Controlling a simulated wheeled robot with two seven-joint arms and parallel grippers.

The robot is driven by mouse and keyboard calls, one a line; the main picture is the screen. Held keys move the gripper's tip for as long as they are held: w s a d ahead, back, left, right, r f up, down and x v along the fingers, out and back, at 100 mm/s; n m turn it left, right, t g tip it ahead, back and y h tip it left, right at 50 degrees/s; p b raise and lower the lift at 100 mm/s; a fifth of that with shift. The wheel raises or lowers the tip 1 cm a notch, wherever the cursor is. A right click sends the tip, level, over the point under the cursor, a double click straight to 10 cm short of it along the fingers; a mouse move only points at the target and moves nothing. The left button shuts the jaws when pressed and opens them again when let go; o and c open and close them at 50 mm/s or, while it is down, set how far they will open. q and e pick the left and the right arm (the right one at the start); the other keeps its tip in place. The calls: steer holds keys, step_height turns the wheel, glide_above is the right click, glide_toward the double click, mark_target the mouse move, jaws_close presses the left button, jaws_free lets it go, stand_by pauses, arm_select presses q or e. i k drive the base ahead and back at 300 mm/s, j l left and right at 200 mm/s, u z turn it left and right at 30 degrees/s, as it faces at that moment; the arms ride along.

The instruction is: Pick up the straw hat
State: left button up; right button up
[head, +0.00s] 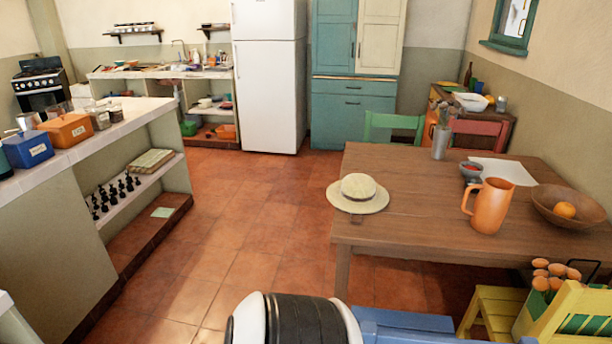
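The straw hat (358,194) is cream-coloured with a wide round brim and a darker band. A white and black rounded part at the bottom middle appears to be a part of my own body. Neither of my grippers shows in the head view.
An orange pitcher (490,207), a wooden bowl (566,206) with an orange, and a metal utensil cup (440,142) stand on the table. A blue chair (405,325) is at the near side. The tiled floor (225,240) between table and left counter (75,160) is clear.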

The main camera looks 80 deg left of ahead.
mark_target(358, 193)
steer(key=u, duration=2.3)
